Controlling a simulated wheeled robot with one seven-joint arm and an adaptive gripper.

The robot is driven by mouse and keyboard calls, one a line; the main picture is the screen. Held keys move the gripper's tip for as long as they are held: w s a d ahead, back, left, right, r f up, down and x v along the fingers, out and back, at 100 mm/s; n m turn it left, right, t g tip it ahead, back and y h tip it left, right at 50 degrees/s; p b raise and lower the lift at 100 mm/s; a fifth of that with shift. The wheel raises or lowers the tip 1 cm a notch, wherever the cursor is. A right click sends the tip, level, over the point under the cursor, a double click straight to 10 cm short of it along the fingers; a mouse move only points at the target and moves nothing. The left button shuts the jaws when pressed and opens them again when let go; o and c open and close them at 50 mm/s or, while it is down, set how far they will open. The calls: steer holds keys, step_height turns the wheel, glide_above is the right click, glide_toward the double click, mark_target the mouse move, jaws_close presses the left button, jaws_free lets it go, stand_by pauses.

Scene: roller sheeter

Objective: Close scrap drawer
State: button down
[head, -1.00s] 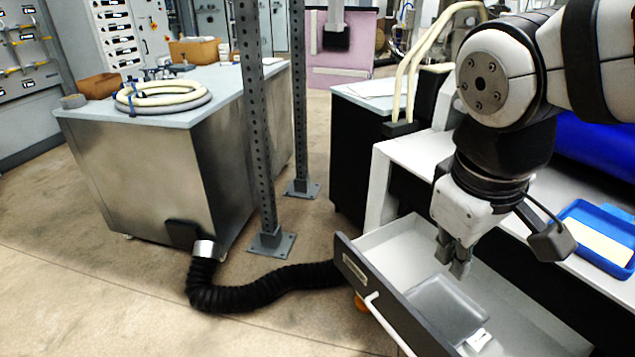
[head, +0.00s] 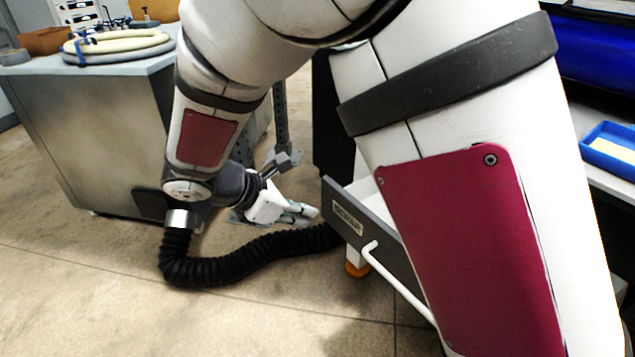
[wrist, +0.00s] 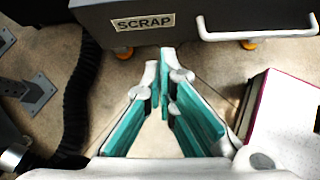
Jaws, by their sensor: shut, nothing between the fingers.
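The scrap drawer (head: 368,232) is pulled open, with a dark front, a SCRAP label and a white bar handle (head: 392,285). My arm hides most of its inside in the head view. In the wrist view the drawer front (wrist: 190,18) spans the top, with its handle (wrist: 258,34) at the upper right. My gripper (head: 312,211) is just left of the drawer front in the head view, outside it. In the wrist view my gripper (wrist: 166,55) has its teal-padded fingertips together and empty, pointing at the front below the label, apparently just short of it.
A black ribbed hose (head: 245,258) lies on the floor below my gripper. A metal post foot (wrist: 38,92) stands at the left in the wrist view. A steel cabinet (head: 95,140) is at the left. A blue tray (head: 612,150) sits on the bench at the right.

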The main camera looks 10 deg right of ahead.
step_height(320, 180, down, 2)
steer(key=a+n, duration=0.1)
steer(key=b, duration=0.5)
glide_toward(350, 222)
steer(key=shift+a+f+x, duration=0.1)
steer(key=shift+x, duration=0.85)
steer(key=shift+a+f+x, duration=0.1)
steer(key=shift+f+x, duration=0.05)
steer(key=shift+x, duration=0.75)
steer(key=shift+a+f+x, duration=0.1)
steer(key=shift+a+x, duration=0.05)
steer(key=shift+x, duration=0.8)
steer(key=shift+s, duration=0.15)
steer(key=shift+w+d, duration=0.2)
steer(key=shift+d, duration=0.35)
steer(key=w+d+p, duration=0.1)
steer(key=w+d, duration=0.2)
steer(key=d, duration=0.4)
steer(key=w+d+p, duration=0.1)
steer(key=w+d, duration=0.3)
steer(key=d, duration=0.3)
steer(key=w+d+p, duration=0.1)
steer(key=w+d, duration=0.3)
steer(key=d, duration=0.3)
steer(key=shift+w+d, duration=0.1)
steer(key=shift+d, duration=0.25)
steer(key=shift+w+d+r, duration=0.1)
steer(key=shift+w+d, duration=0.1)
steer(key=shift+d, duration=0.3)
